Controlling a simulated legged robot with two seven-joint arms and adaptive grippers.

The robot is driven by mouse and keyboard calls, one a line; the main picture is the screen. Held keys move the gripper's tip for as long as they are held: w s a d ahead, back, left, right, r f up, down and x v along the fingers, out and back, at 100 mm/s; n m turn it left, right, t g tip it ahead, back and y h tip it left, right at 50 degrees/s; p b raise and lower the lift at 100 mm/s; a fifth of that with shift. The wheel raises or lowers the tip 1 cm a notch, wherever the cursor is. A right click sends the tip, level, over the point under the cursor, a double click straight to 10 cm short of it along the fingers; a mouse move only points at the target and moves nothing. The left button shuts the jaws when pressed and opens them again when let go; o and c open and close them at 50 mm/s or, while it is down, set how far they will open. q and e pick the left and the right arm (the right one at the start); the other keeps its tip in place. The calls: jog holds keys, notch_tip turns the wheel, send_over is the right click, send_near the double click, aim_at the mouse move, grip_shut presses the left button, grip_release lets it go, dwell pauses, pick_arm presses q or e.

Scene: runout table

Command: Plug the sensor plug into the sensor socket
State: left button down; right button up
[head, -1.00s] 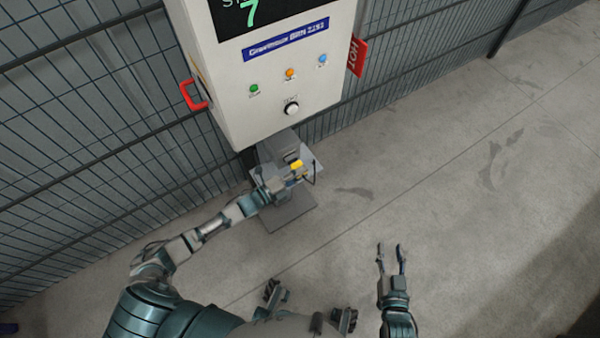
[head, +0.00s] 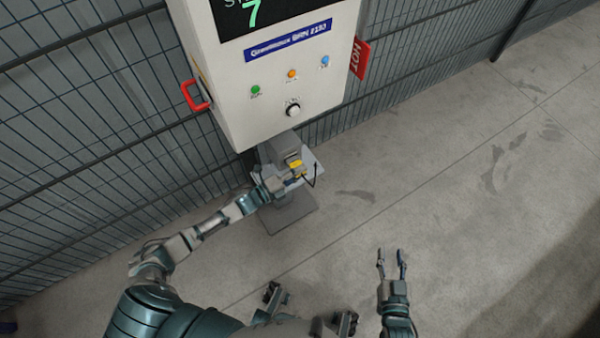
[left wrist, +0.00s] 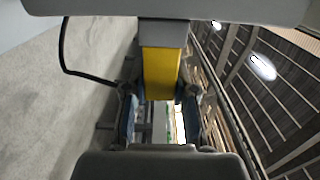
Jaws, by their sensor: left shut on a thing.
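The yellow sensor plug (head: 295,163) is at the small stand below the cabinet. In the left wrist view the plug (left wrist: 161,73) sits between the two fingers of my left gripper (left wrist: 160,105), which is shut on it. The plug's far end meets a grey collar (left wrist: 164,33) under a wide grey surface; I cannot tell how deep it sits. In the head view a grey housing (head: 284,146) stands right behind the plug; the socket opening is hidden. My left gripper (head: 287,178) partly covers the stand. My right gripper (head: 391,256) is open and empty over the floor.
A black cable (left wrist: 64,55) loops beside the plug. The white cabinet (head: 270,105) with buttons, a red handle (head: 193,96) and a red HOT sign (head: 360,59) stands above the stand's plate (head: 290,218). Mesh fence runs behind. The floor at right is clear.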

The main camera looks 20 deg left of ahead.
pick_arm(q)
jog(key=c, duration=0.9)
grip_release()
jog(key=shift+w+a, duration=0.1)
jog(key=shift+o, duration=0.2)
jog(key=v, duration=1.2)
